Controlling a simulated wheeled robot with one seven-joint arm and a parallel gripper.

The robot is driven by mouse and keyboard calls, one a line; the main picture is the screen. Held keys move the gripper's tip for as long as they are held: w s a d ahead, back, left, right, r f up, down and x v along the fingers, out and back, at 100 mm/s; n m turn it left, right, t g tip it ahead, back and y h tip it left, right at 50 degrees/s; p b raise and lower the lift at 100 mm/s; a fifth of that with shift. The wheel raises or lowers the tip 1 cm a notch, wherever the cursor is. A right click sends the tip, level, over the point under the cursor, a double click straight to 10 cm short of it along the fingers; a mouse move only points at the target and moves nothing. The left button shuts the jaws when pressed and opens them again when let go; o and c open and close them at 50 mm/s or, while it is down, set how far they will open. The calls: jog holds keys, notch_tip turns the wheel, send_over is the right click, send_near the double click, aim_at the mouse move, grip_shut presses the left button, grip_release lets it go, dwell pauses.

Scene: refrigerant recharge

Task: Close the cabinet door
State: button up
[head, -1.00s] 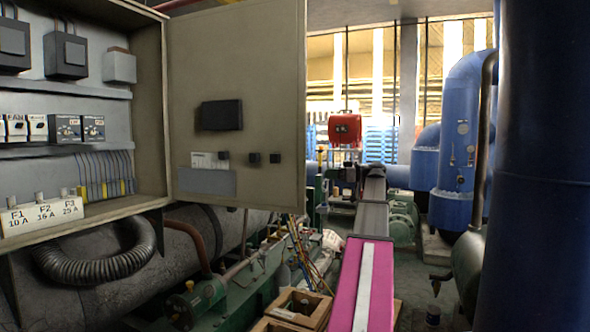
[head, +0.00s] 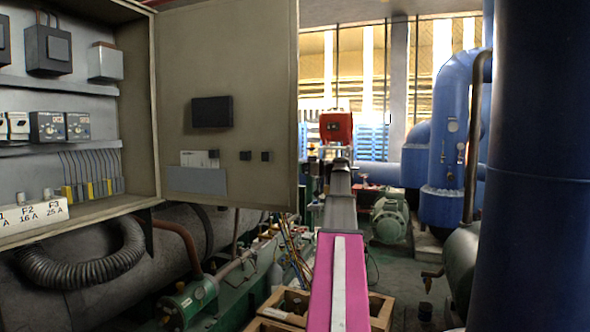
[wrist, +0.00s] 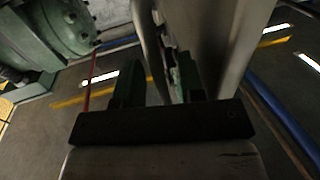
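The cabinet (head: 140,110) is at the left of the head view, with its grey-beige door (head: 225,75) standing wide open to the right. The door's face carries a dark rectangular panel and small black knobs. My arm stretches forward to the right of the door's free edge. In the wrist view my gripper (wrist: 158,85) has its two dark fingers spread apart. Pale grey panel surfaces (wrist: 228,45), apparently the door, run close by the right finger, and a thin edge passes between the fingers. I cannot tell whether they touch. My fingertips are not clear in the head view.
Fuses and breakers fill the cabinet. Below it are a grey corrugated hose (head: 85,265) and green machinery (head: 190,300). Wooden crates (head: 290,305) stand on the floor beside my arm. A thick blue column (head: 535,150) and blue pipes (head: 455,130) stand at the right.

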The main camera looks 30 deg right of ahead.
jog(key=shift+w+a, duration=0.1)
grip_shut()
jog(key=shift+a, duration=0.1)
